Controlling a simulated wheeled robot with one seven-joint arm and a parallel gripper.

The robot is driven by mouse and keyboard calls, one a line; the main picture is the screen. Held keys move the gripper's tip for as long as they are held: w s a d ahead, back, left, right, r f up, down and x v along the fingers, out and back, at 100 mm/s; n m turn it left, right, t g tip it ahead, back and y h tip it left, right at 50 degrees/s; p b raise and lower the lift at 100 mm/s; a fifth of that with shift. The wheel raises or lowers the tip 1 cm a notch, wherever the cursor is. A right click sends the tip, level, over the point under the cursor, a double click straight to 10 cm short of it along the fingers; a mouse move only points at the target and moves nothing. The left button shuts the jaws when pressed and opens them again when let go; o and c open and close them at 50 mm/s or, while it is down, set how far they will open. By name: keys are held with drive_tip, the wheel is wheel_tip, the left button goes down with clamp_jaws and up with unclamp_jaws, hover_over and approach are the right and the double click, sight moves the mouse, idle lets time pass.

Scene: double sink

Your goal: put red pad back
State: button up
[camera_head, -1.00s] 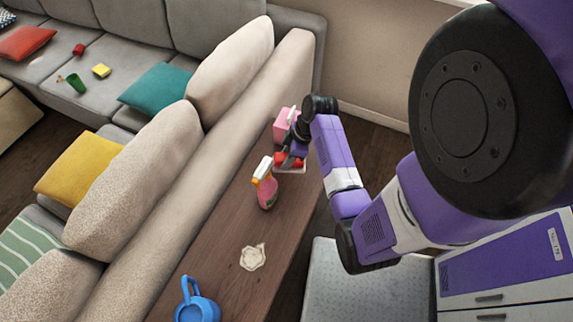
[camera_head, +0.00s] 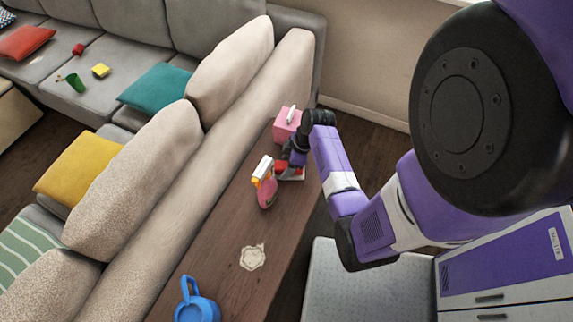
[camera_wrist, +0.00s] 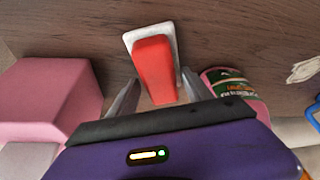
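The red pad (camera_wrist: 154,68) is a red block at the white tray (camera_wrist: 131,40), overlapping it in the wrist view. I cannot tell whether it rests fully on the tray. My gripper (camera_wrist: 160,78) is open, with one finger on each side of the pad and small gaps showing. In the head view, my gripper (camera_head: 289,168) is low at the tray (camera_head: 292,178) on the wooden table, and it hides much of the pad.
A pink spray bottle (camera_head: 266,193) stands close beside my gripper, and its label shows in the wrist view (camera_wrist: 232,84). A pink box (camera_head: 284,125) is on the other side. A cream coaster (camera_head: 253,256) and blue watering can (camera_head: 197,306) are farther along the table (camera_head: 225,245).

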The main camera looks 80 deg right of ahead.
drive_tip(key=v, duration=1.2)
drive_tip(key=shift+r, duration=0.15)
idle(0.5)
